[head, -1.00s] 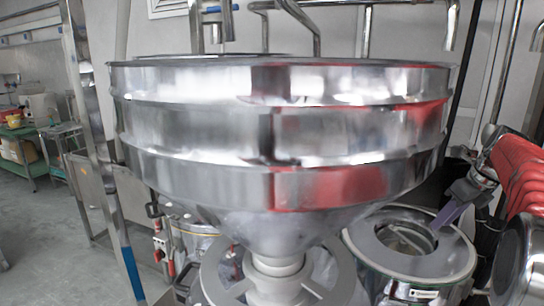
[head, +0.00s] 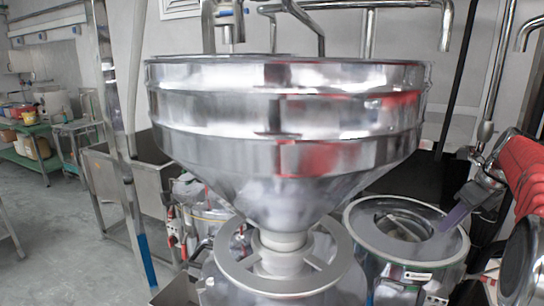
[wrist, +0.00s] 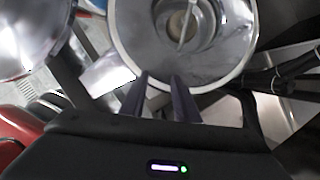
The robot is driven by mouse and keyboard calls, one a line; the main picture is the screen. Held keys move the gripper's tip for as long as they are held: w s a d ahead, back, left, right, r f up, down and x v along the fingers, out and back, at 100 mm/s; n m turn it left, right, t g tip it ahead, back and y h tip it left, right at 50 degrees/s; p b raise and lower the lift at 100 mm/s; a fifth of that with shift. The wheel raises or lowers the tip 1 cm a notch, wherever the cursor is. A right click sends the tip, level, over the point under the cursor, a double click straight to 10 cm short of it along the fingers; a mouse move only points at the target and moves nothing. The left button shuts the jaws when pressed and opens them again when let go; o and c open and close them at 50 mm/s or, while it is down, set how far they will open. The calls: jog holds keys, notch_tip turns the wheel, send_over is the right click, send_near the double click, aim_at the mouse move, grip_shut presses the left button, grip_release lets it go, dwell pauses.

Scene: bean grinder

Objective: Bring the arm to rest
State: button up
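My gripper (head: 453,217) is at the right of the head view, with its purple fingers over or beside the rim of a round steel drum. In the wrist view my gripper (wrist: 160,80) shows two dark purple fingers with a gap between them and nothing held. The drum (wrist: 215,65) lies beyond the fingertips, with a round opening and a thin bar across it. In the head view the drum (head: 365,240) has a grey ring top. I cannot tell whether the fingers touch it. My red-covered arm comes in from the right edge.
A large steel hopper (head: 290,130) fills the middle of the head view, above a grey ring-shaped frame (head: 340,270). Steel pipes (head: 445,25) run along the back wall. A steel basin (head: 130,185) and a green shelf (head: 30,160) stand left. Grey floor is open at far left.

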jog(key=s+f+n+g, duration=0.1)
jog(key=s+f+n, duration=0.2)
jog(key=f+n, duration=0.3)
jog(key=s+a+n+t, duration=0.1)
jog(key=s+a+n, duration=1.1)
jog(key=a, duration=0.4)
jog(key=s+a+n+t+h, duration=0.1)
jog(key=s+a+n, duration=1.1)
jog(key=s+a, duration=0.3)
jog(key=shift+a+f+n, duration=0.15)
jog(key=shift+a+n, duration=0.25)
jog(key=shift+a, duration=0.75)
